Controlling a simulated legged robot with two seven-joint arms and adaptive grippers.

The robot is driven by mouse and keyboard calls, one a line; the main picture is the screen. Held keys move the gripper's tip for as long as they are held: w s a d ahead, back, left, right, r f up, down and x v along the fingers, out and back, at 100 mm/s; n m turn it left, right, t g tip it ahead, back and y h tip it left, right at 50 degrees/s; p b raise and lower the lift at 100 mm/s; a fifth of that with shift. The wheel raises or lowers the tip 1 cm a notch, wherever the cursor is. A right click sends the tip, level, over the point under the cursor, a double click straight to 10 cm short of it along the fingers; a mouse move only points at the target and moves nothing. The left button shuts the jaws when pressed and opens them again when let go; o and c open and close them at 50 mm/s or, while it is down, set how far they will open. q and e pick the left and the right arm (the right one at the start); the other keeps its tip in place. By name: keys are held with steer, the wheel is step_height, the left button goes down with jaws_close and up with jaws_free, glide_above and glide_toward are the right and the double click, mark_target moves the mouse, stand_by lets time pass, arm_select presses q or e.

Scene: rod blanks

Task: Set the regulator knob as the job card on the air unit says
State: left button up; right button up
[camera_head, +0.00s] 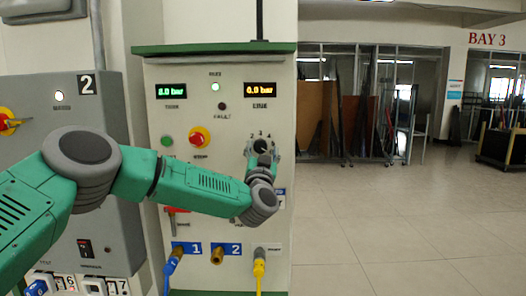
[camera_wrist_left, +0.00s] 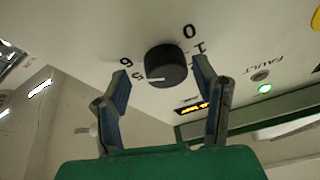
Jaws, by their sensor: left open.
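The black regulator knob (camera_head: 261,146) sits on the front of the air unit (camera_head: 230,65), with the digits 2, 3 and 4 above it. In the left wrist view the knob (camera_wrist_left: 168,62) has a white mark at its edge on the side of the 5; the 0, 1 and 6 also show. My left gripper (camera_head: 261,156) is open in front of the panel, its fingers on either side of the knob, with gaps seen between them and it. A blue-edged card (camera_head: 281,198) is mostly hidden behind my left arm; I cannot read it. My right gripper is not in view.
The panel has a green display (camera_head: 171,91), a LINE display reading 0.0 bar (camera_head: 261,89), a lit green lamp (camera_head: 215,87) and a red stop button (camera_head: 199,137). Blue and yellow hoses (camera_head: 259,268) hang below.

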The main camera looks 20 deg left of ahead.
arm_select(q)
steer(key=shift+a, duration=0.35)
steer(key=c, duration=1.1)
steer(key=shift+a+f, duration=0.1)
steer(key=shift+c, duration=0.2)
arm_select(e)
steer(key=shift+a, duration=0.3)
